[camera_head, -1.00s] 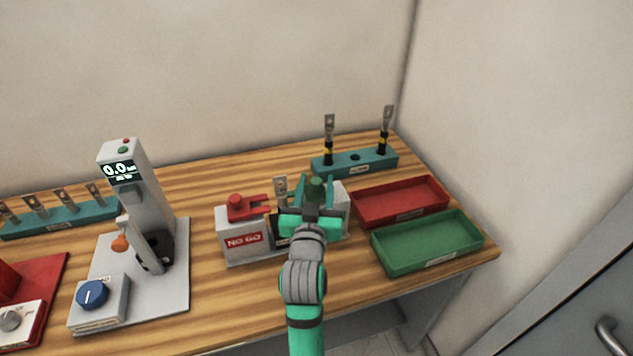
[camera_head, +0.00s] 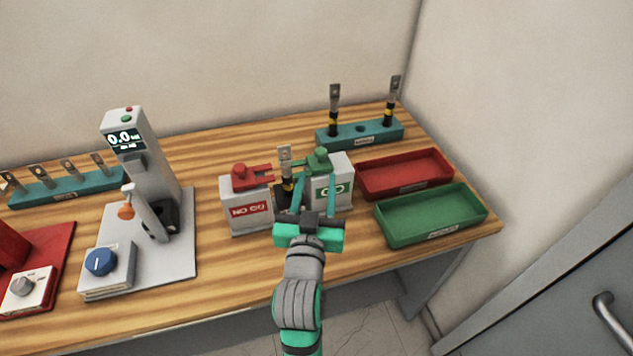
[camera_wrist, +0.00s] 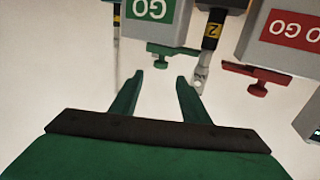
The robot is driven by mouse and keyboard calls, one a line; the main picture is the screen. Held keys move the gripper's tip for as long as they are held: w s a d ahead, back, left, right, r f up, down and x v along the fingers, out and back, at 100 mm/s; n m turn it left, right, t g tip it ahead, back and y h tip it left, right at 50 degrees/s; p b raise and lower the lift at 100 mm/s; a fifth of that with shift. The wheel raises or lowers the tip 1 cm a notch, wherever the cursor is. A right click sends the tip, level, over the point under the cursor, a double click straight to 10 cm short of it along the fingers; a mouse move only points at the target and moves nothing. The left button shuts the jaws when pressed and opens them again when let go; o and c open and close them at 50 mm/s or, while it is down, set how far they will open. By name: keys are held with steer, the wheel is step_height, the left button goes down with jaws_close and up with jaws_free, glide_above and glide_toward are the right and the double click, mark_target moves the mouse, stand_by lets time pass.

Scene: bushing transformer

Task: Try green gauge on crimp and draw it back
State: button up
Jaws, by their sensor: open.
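The green gauge (camera_head: 320,161) rests on the white GO block (camera_head: 345,186). The crimp, a metal lug (camera_head: 285,155) on a black and yellow cable end (camera_head: 287,185), stands upright between the GO block and the NO GO block. My gripper (camera_head: 315,190) is open and empty, just in front of the GO block and the crimp. In the wrist view, which shows the labels upside down, the green gauge (camera_wrist: 170,52) lies beyond the open fingertips (camera_wrist: 158,78), apart from them. The lug (camera_wrist: 201,76) is beside the right finger.
A red gauge (camera_head: 243,178) sits on the NO GO block (camera_head: 249,212). A red tray (camera_head: 418,188) and a green tray (camera_head: 440,237) lie to the right, both empty. A teal rack (camera_head: 383,134) with two crimped lugs stands behind. A grey test stand (camera_head: 180,275) is at left.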

mark_target(321, 148)
steer(key=w, duration=0.5)
steer(key=w+d, duration=0.1)
steer(key=w, duration=0.3)
steer(key=w+d, duration=0.1)
steer(key=w, duration=0.4)
steer(key=shift+w, duration=0.3)
steer(key=shift+c, duration=0.4)
steer(key=shift+d, duration=0.1)
jaws_close()
